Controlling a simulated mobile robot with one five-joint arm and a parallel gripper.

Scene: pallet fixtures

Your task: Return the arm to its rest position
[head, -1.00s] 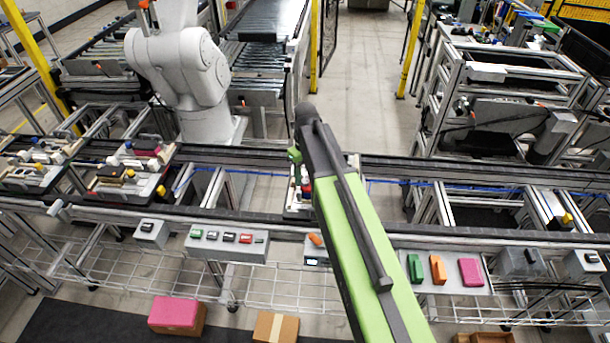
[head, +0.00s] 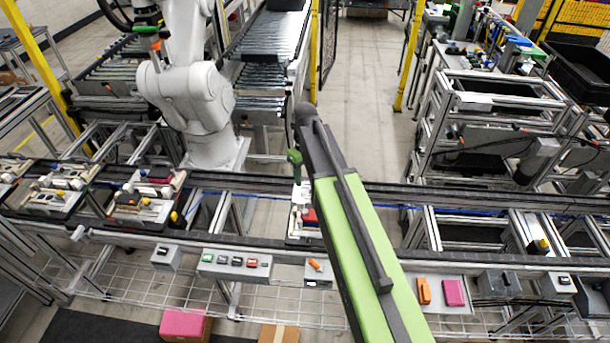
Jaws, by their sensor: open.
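My arm, green and dark grey, rises from the bottom edge of the head view to a dark rounded joint just right of the picture's middle top. A small green part shows just left of and below this joint. I cannot see anything held.
A conveyor rail (head: 480,197) crosses behind my arm, with loaded pallets (head: 145,195) at left. In front are a button box (head: 235,264), an orange block (head: 423,291) and a pink block (head: 453,293). A white robot (head: 195,95) stands behind. Cardboard boxes (head: 186,326) lie low in front.

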